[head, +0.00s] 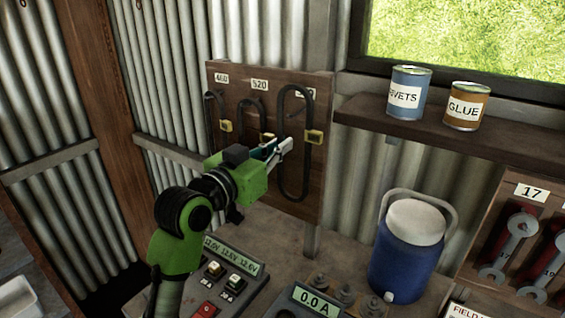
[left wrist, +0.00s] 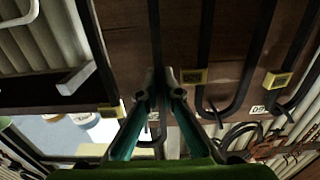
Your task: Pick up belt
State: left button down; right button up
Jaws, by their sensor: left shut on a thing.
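Three dark belts hang on a brown wooden board (head: 232,82) against the corrugated wall. The right belt (head: 306,170) is a long loop with a yellow tag on its right strand. The middle belt (head: 243,112) and the left belt (head: 208,112) hang beside it. My left gripper (head: 284,147) is at the right belt's left strand. In the left wrist view, my left gripper (left wrist: 158,82) is shut on that strand of the right belt (left wrist: 155,35), which runs between its fingertips. The belt is still against the board. My right gripper is not in view.
A shelf (head: 455,144) to the right holds a rivets can (head: 405,94) and a glue can (head: 466,106). Below stand a blue jug (head: 407,258), a meter box (head: 315,303) and a switch panel (head: 225,285). Wrenches (head: 512,248) hang at the far right.

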pick_arm(q)
jog(key=s+a+r, duration=0.3)
jog(key=s+r, duration=0.6)
jog(key=s, duration=0.2)
jog(key=shift+s+a+r, duration=0.3)
jog(key=shift+s+r, duration=0.1)
jog(key=b+v, duration=0.7)
jog(key=v, duration=0.2)
dwell(1.0)
